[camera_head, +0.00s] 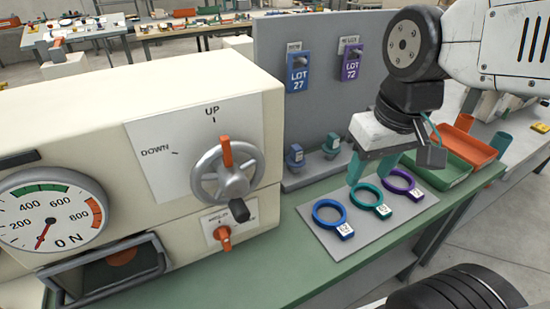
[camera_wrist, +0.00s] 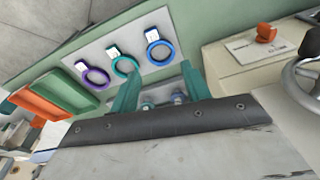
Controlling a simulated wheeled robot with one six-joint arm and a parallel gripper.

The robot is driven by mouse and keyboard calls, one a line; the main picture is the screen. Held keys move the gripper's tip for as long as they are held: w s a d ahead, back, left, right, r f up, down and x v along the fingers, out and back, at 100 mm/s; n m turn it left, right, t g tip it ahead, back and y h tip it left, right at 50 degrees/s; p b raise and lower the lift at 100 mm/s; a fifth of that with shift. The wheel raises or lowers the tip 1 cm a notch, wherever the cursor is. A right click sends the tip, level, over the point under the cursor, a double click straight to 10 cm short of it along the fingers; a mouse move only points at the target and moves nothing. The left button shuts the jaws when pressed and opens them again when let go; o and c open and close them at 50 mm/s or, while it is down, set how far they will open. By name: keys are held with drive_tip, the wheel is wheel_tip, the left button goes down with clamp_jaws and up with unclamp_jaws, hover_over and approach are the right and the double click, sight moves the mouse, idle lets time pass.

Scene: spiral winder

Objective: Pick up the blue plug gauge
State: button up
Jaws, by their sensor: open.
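A small blue gauge (camera_head: 295,155) with a pale label stands on a grey ledge at the foot of the upright panel; it appears to be the blue plug gauge. A similar teal gauge (camera_head: 332,144) stands to its right. Both show partly between my fingers in the wrist view, the blue one (camera_wrist: 180,98) right of the teal one (camera_wrist: 148,105), their lower parts hidden by my gripper. My gripper (camera_head: 370,170) is open and empty, with teal fingers, right of both gauges and above the ring mat. The fingers (camera_wrist: 158,70) are spread apart in the wrist view.
Blue (camera_head: 329,214), teal (camera_head: 366,197) and purple (camera_head: 402,183) rings lie on a grey mat (camera_head: 345,245). Green (camera_head: 440,175) and orange (camera_head: 465,145) trays are at right. A cream machine with a handwheel (camera_head: 226,172) stands at left. LOT tags hang on the panel (camera_head: 325,60).

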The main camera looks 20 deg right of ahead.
drive_tip(key=w+a+f+n+t, duration=0.1)
drive_tip(key=w+f, duration=0.2)
drive_tip(key=w, duration=0.9)
drive_tip(key=t, duration=0.2)
hover_over(297, 148)
drive_tip(key=s+d, duration=0.1)
drive_tip(key=s, duration=0.2)
wheel_tip(297, 148, down, 4)
drive_tip(key=shift+n+y, duration=0.3)
drive_tip(key=shift+n, duration=0.1)
drive_tip(key=x, duration=0.8)
drive_tip(key=shift+w+a, duration=0.1)
drive_tip(key=shift+a, duration=0.1)
clamp_jaws()
